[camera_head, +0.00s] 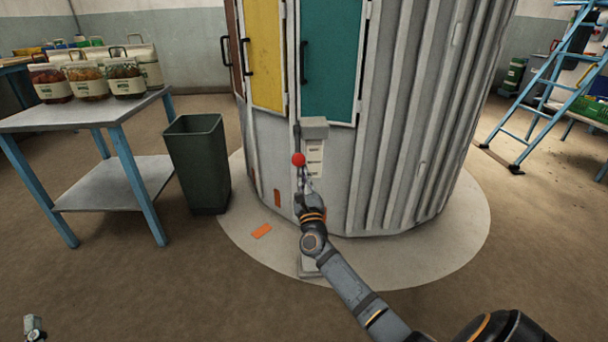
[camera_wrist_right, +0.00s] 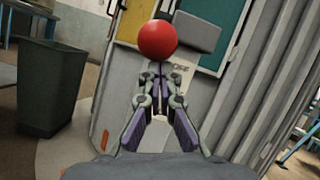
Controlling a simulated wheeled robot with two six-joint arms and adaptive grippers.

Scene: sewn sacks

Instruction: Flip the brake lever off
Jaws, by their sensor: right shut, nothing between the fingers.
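The brake lever shows as a red ball knob (camera_head: 298,159) in front of a grey post with a box-shaped head (camera_head: 315,126). The knob also shows large in the right wrist view (camera_wrist_right: 157,40). My right gripper (camera_head: 302,175) is just below the knob in the head view. In the right wrist view its fingers (camera_wrist_right: 158,78) meet at the tips under the knob, shut and empty. I cannot tell whether the tips touch the knob. Much of the lever's rod is hidden. A small grey part of my left gripper (camera_head: 34,327) shows at the bottom left corner, its jaws unclear.
A ribbed grey drum with a yellow door (camera_head: 265,52) and a teal door (camera_head: 331,58) stands behind the post. A dark bin (camera_head: 199,160) and a table (camera_head: 105,112) with jars stand left. A blue ladder (camera_head: 545,95) stands right. The front floor is clear.

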